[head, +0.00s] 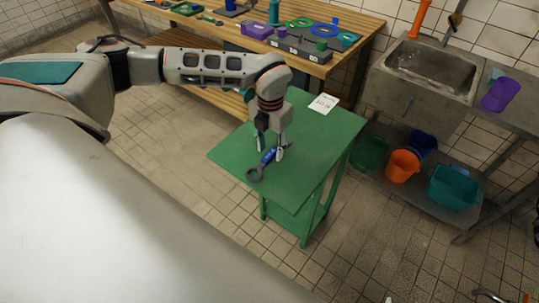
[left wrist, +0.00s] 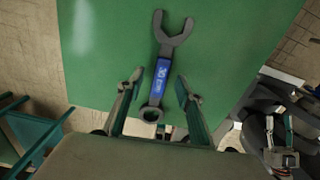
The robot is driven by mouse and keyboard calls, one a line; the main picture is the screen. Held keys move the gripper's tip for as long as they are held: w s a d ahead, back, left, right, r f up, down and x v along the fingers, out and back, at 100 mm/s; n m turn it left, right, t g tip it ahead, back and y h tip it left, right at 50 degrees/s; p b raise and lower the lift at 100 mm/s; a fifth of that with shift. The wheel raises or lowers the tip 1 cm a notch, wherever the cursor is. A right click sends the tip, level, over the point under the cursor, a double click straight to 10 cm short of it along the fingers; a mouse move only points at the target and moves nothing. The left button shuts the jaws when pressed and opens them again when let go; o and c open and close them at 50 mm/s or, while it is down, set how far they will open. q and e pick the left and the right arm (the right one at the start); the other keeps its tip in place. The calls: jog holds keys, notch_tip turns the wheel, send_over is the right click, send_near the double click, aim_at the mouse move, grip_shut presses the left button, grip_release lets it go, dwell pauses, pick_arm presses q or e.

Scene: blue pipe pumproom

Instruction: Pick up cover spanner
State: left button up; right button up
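The cover spanner (head: 255,173) lies on the small green table (head: 318,133). It has a dark grey open jaw, a blue handle and a ring end. In the left wrist view the spanner (left wrist: 160,75) lies lengthwise, its jaw pointing away and its ring end nearest me. My left gripper (head: 269,151) points down over the spanner, open, with one finger on each side of the handle. In the left wrist view the fingers (left wrist: 158,92) show a gap on both sides of the handle. What looks like my right gripper (left wrist: 278,128) shows small at the right, fingers apart and empty.
A white paper card (head: 323,104) lies on the table's far part. A wooden workbench (head: 315,67) with coloured parts stands behind. A steel sink (head: 432,72) is at the right, with an orange bucket (head: 402,166) and a teal bin (head: 453,188) below. The table's near right is clear.

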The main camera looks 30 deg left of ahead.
pick_arm(q)
jog(key=shift+f, duration=0.5)
grip_shut()
jog(key=shift+w, duration=0.1)
jog(key=shift+r, duration=0.2)
